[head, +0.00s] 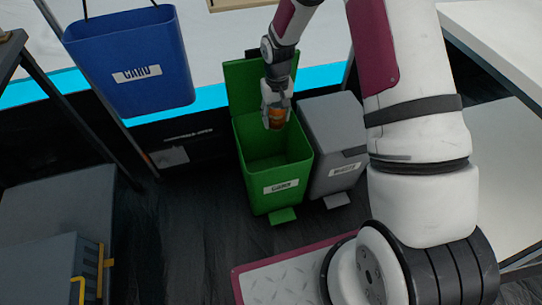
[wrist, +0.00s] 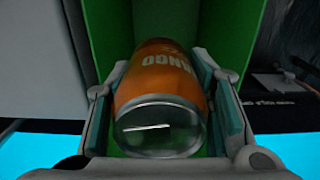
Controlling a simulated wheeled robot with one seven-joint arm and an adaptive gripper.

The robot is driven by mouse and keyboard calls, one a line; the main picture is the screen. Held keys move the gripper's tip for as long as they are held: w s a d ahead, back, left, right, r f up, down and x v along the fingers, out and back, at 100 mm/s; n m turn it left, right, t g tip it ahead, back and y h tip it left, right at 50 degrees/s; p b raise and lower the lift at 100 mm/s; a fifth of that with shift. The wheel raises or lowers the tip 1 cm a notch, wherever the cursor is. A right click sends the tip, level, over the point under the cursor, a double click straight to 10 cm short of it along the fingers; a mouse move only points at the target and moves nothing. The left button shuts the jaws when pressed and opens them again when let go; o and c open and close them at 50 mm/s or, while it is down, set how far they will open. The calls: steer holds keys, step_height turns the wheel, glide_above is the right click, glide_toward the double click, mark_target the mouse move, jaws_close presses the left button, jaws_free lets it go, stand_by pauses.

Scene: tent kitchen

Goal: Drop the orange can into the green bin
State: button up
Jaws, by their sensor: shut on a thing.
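The orange can (wrist: 165,85) fills the middle of the wrist view, with its silver end toward the camera and orange label behind it. My gripper (wrist: 165,110) is shut on it, one finger on each side. In the head view the can (head: 276,117) hangs from my gripper (head: 276,108) over the opening of the green bin (head: 262,184). The bin stands on the floor with its lid (head: 243,88) raised at the back. The bin's inside looks empty where it shows; part of it is hidden behind the gripper and can.
A grey bin (head: 335,125) with a closed lid stands directly right of the green bin. A blue bin (head: 130,60) hangs at the upper left. A grey box (head: 50,265) with yellow handles is at the lower left. Dark floor (head: 190,240) is clear in front of the green bin.

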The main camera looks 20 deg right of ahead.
steer(key=shift+f+b, duration=1.1)
steer(key=shift+f, duration=0.75)
steer(key=o, duration=0.9)
steer(key=shift+c, duration=0.2)
steer(key=shift+r, duration=0.1)
step_height(320, 180, up, 12)
steer(key=shift+f, duration=0.1)
